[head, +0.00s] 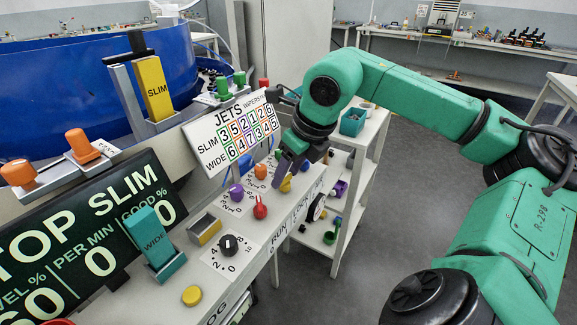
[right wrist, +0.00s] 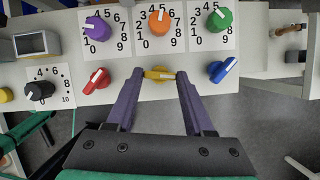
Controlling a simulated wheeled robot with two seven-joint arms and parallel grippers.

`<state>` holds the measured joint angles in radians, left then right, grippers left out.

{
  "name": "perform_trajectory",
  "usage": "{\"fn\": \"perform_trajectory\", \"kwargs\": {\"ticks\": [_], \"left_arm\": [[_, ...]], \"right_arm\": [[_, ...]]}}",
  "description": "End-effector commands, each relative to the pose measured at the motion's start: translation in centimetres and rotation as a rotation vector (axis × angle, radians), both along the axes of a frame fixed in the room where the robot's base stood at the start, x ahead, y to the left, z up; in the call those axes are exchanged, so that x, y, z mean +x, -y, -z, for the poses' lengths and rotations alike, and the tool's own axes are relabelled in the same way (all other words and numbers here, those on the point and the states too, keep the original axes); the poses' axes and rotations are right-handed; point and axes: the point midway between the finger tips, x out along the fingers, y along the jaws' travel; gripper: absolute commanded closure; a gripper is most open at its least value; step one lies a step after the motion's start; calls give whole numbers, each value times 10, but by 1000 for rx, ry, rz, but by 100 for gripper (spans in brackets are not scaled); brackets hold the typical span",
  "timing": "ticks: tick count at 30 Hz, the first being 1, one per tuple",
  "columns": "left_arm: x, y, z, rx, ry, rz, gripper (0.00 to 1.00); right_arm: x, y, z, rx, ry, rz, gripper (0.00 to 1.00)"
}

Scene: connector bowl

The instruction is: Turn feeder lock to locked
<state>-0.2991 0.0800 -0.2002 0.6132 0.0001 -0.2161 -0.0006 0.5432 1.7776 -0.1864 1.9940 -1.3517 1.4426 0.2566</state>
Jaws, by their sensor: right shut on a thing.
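A yellow lever knob (head: 286,185) is on the grey panel, in a row between a red knob (head: 260,208) and a blue knob (right wrist: 223,69). In the right wrist view the yellow knob (right wrist: 159,74) lies crosswise between the purple fingers, its pale stripe running left to right. My right gripper (right wrist: 159,78) is shut on it from the front edge of the panel. The gripper (head: 288,172) partly hides the yellow knob in the head view. The red and blue knobs stand slanted. Lettering on the panel's front face reads RUN, with further words too small to read surely. My left gripper is not seen.
Purple (right wrist: 97,28), orange (right wrist: 159,22) and green (right wrist: 219,19) numbered dials sit just behind the knobs. A black dial (right wrist: 39,91) is to the left. A sign reading JETS (head: 226,124) leans above. A white shelf cart (head: 352,165) stands close to the right.

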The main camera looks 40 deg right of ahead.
Motion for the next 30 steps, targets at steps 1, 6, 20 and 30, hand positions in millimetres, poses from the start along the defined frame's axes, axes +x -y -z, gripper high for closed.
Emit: {"fn": "perform_trajectory", "kwargs": {"ticks": [1, 6, 20, 30], "left_arm": [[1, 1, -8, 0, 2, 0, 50], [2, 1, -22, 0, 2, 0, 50], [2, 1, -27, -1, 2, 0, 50], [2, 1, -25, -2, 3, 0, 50]], "right_arm": [[0, -1, -4, -3, -2, 40, 100], [0, -2, -4, -4, -3, 201, 100], [1, -5, 0, -1, 0, 541, 100], [1, -6, 0, 1, 1, 629, 100]]}}
